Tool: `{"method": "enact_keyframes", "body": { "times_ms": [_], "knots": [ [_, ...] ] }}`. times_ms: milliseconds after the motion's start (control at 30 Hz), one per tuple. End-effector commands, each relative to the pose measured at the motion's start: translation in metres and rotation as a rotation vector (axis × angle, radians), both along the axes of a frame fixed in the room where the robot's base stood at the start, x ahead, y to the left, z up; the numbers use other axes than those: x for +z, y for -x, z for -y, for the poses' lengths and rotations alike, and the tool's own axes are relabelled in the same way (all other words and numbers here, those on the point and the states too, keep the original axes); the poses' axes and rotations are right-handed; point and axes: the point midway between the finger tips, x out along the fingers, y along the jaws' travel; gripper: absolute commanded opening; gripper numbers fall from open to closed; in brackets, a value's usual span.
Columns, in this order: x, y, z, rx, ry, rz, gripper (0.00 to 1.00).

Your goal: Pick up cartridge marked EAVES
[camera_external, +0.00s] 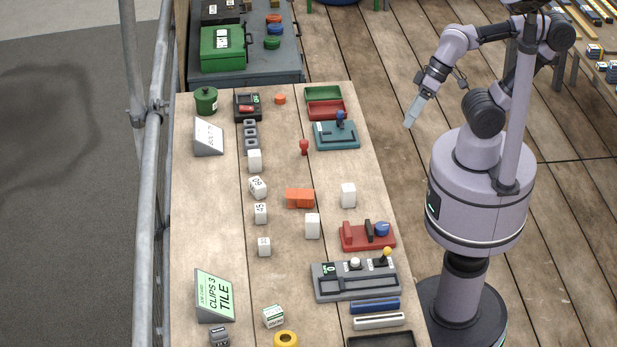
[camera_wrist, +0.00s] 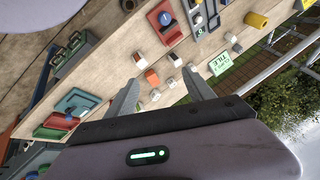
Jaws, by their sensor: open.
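No label that clearly reads EAVES shows in either view. A small white-and-green box (camera_external: 273,316) with tiny lettering stands near the front of the bench, and a dark grey block (camera_external: 219,337) with a printed top stands to its left. I cannot tell whether either is the EAVES cartridge. Several white blocks with dark marks, such as one in the middle (camera_external: 258,187), stand along the bench. My gripper (camera_external: 412,112) is to the right of the bench, raised and apart from everything. In the wrist view its two fingers (camera_wrist: 160,90) are spread with nothing held between them.
The wooden bench (camera_external: 205,240) also holds an orange block (camera_external: 299,198), a red fixture (camera_external: 368,237), a grey control box (camera_external: 355,281), a teal fixture (camera_external: 336,137) and a sign reading CLIPS 3 TILE (camera_external: 214,294). A metal railing (camera_external: 151,200) runs along its left side.

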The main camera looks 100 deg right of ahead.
Motion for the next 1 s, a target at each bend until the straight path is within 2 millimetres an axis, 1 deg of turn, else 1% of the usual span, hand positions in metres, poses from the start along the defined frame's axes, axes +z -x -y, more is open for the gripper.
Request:
{"method": "enact_keyframes", "body": {
  "times_ms": [67,133,167,200,267,300,367,400,467,500,600,667,767,900,1000],
  "knots": [
    [0.01,-0.023,0.006,0.014,0.021,-0.008,0.62],
    [0.023,-0.068,0.021,0.046,0.062,-0.016,0.62],
    [0.026,-0.093,0.03,0.067,0.085,-0.022,0.62],
    [0.027,-0.129,0.046,0.095,0.116,-0.027,0.62],
    [0.019,-0.182,0.074,0.138,0.16,-0.036,0.62],
    [0.008,-0.216,0.095,0.169,0.189,-0.044,0.62],
    [-0.017,-0.26,0.129,0.214,0.228,-0.054,0.62],
    [-0.036,-0.285,0.15,0.24,0.251,-0.061,0.62],
    [-0.066,-0.313,0.18,0.276,0.278,-0.07,0.62],
    [-0.085,-0.326,0.196,0.298,0.296,-0.074,0.62],
    [-0.119,-0.345,0.223,0.333,0.321,-0.082,0.62],
    [-0.131,-0.351,0.231,0.344,0.329,-0.083,0.62],
    [-0.152,-0.359,0.234,0.351,0.333,-0.084,0.62],
    [-0.194,-0.374,0.233,0.353,0.332,-0.085,0.62],
    [-0.22,-0.386,0.232,0.353,0.332,-0.085,0.62]
  ]
}}
